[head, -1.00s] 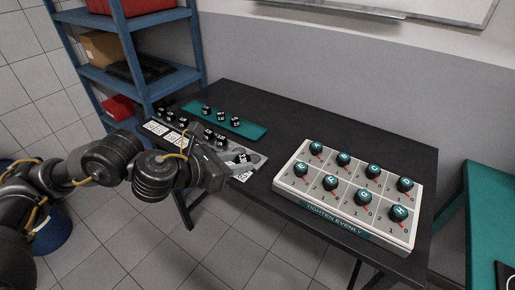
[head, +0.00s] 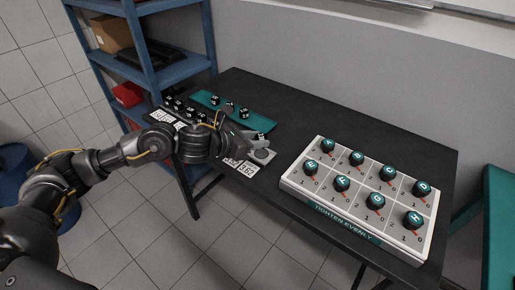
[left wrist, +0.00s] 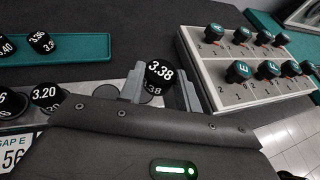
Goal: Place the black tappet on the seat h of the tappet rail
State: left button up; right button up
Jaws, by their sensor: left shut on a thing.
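My left gripper (head: 262,138) is above the right end of the grey tappet rail (head: 272,158) in the head view. In the left wrist view its two fingers (left wrist: 162,90) are shut on a black tappet (left wrist: 158,70) marked 3.38. The tappet is hard to make out in the head view, behind the gripper. A grey disc (head: 262,154) shows on the rail's right end. Other black tappets stand on the rail, one marked 3.20 (left wrist: 45,92). Seat letters are too small to read. The right gripper is out of view.
A teal mat (head: 262,122) with several black tappets lies behind the rail. White gap cards (head: 245,168) lie along its front. A white box (head: 318,147) with several teal-topped knobs stands to the right. Bare black table (head: 305,115) lies behind it.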

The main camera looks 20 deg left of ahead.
aim_at(257, 155)
pick_arm(q)
jog(key=shift+w+a+f, duration=0.15)
jog(key=shift+w+f, duration=0.95)
jog(key=shift+f, duration=0.15)
notch_tip(257, 155, down, 3)
jog(key=shift+w+p, duration=0.15)
jog(key=shift+p, duration=0.5)
jog(key=shift+f, duration=0.2)
jog(key=shift+f+b, duration=0.2)
jog(key=shift+b, duration=0.1)
jog(key=o, duration=1)
jog(key=shift+r, duration=0.15)
